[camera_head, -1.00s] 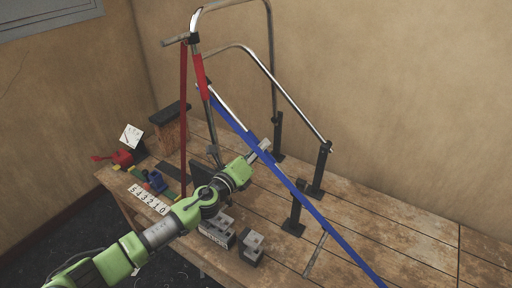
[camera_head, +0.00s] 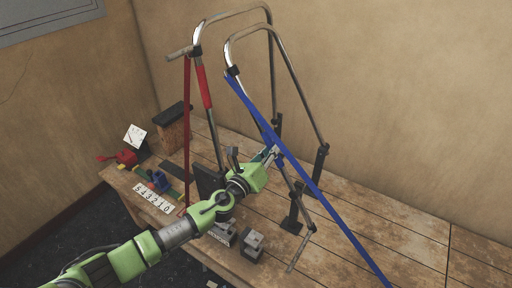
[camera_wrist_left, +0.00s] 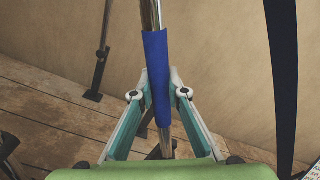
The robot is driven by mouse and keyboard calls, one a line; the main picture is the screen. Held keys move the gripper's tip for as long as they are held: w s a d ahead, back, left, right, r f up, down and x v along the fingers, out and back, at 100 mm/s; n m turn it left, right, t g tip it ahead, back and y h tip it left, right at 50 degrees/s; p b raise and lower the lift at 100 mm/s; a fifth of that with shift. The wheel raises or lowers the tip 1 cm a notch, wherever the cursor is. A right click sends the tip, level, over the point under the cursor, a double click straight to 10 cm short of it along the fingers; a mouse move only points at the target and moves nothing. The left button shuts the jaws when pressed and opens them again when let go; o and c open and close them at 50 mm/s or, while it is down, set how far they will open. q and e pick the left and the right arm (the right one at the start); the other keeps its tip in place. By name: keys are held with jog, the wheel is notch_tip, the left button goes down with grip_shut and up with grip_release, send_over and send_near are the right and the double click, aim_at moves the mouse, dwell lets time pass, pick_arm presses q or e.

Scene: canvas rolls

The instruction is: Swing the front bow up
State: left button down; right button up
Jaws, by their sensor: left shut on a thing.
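The front bow (camera_head: 296,93) is a chrome U-shaped tube standing raised and tilted above the bench, in front of the taller rear bow (camera_head: 236,12). My left gripper (camera_head: 275,151) is shut on the front bow's near leg at its blue sleeve. In the left wrist view, the two fingers sit on either side of the blue sleeve (camera_wrist_left: 157,70). A blue strap (camera_head: 335,210) runs from the front bow's near corner down to the lower right. The rear bow carries a red sleeve (camera_head: 204,87), and a red strap (camera_head: 187,130) hangs from its corner. My right gripper is out of view.
Black posts (camera_head: 321,165) stand on the wooden bench (camera_head: 385,222). The bench's right side is clear.

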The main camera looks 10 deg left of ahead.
pick_arm(q)
jog(key=shift+s+d+r, duration=0.1)
jog(key=shift+d+r, duration=0.1)
jog(key=shift+d, duration=0.15)
jog(key=shift+s+d+r+m+p, duration=0.2)
jog(key=shift+d+r+m+p, duration=0.2)
jog(key=shift+p, duration=0.2)
jog(key=shift+s+d+r+m+p, duration=0.15)
jog(key=shift+d+r+m+p, duration=0.1)
jog(key=shift+d+m+p, duration=0.25)
jog(key=shift+s+d+p, duration=0.1)
jog(key=shift+d+p, duration=0.2)
jog(key=shift+s+d+f, duration=0.1)
jog(key=shift+d, duration=0.05)
jog(key=d, duration=0.1)
jog(key=d+m+p, duration=0.1)
jog(key=s+d+m+p, duration=0.1)
jog(key=shift+r, duration=0.3)
jog(key=shift+m, duration=0.3)
